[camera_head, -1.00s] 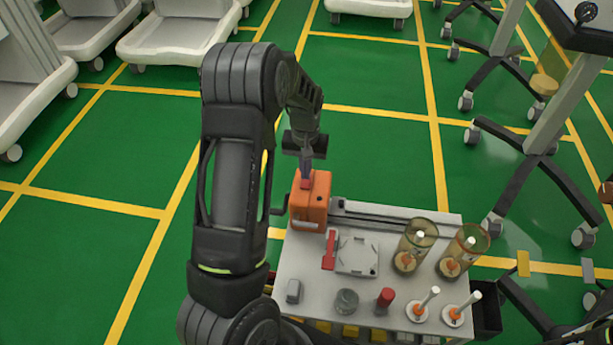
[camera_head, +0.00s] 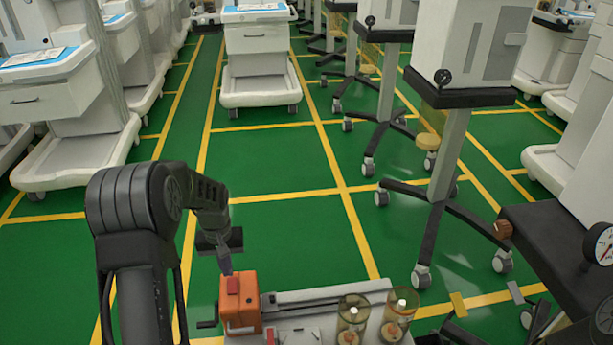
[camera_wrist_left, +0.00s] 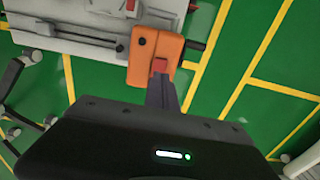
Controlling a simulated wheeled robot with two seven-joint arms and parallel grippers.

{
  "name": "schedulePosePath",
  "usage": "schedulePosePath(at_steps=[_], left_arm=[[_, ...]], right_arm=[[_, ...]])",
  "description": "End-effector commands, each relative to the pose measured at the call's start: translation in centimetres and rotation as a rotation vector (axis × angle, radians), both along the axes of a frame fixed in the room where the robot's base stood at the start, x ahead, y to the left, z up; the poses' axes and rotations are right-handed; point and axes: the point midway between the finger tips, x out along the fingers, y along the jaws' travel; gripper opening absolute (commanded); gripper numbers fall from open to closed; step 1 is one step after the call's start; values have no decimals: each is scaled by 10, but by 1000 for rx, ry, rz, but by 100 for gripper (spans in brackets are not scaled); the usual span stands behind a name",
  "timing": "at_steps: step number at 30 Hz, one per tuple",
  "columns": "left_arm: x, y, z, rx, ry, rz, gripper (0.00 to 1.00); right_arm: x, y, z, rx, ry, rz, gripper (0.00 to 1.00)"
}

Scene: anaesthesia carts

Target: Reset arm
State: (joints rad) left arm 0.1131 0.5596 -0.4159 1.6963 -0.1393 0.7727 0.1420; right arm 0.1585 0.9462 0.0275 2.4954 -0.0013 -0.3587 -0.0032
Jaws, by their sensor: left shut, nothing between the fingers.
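My left gripper (camera_head: 226,266) hangs just above the orange box (camera_head: 240,306) with a red piece (camera_head: 232,286) on its top. The fingers are shut, with nothing seen between them. In the left wrist view, the gripper's closed fingers (camera_wrist_left: 161,88) point at the red piece of the orange box (camera_wrist_left: 146,56); I cannot tell whether they touch it. The box sits at the left end of a light grey cart top (camera_head: 300,320). My right gripper is not in view.
Two amber-tinted cylinders (camera_head: 352,318) stand on the cart top. Wheeled stands (camera_head: 440,170) are to the right, and white carts (camera_head: 258,55) stand behind and at the left. Green floor (camera_head: 290,225) with yellow lines lies open between them.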

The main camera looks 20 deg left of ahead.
Motion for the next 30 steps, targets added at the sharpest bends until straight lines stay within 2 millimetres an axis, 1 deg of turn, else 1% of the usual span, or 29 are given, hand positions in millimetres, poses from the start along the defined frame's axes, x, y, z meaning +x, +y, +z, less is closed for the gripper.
schedulePosePath(at_steps=[3,5,8,10,11,13,14,15,16,17,18,20,21,23,24,26,27,30], left_arm=[[1,0,0,1,-3,-3,0],[5,2,0,7,-19,-7,0],[17,5,-1,25,-76,-16,0],[25,1,-8,34,-131,-31,0],[29,-6,-14,33,-155,-42,0],[31,-33,-31,20,-208,-79,0],[30,-49,-38,10,-227,-97,0],[25,-73,-48,-8,-251,-124,0],[19,-92,-55,-23,-265,-143,0],[11,-111,-62,-38,-277,-161,0],[-1,-137,-69,-61,-287,-183,0],[-24,-174,-76,-98,-295,-215,0],[-42,-198,-78,-122,-296,-233,0],[-71,-231,-78,-161,-288,-258,0],[-91,-251,-76,-187,-278,-273,0],[-122,-278,-71,-226,-257,-293,0],[-141,-293,-67,-251,-237,-305,0],[-181,-320,-58,-306,-181,-329,0]], right_arm=[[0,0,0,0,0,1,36],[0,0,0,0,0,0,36],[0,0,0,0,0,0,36],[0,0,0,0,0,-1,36],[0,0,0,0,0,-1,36],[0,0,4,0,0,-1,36],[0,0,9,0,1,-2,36],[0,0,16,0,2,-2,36],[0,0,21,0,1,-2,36],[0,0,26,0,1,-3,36],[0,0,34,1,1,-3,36],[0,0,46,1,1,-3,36],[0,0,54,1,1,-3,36],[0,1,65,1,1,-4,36],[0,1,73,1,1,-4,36],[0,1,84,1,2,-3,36],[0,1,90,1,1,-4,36],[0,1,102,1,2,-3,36]])
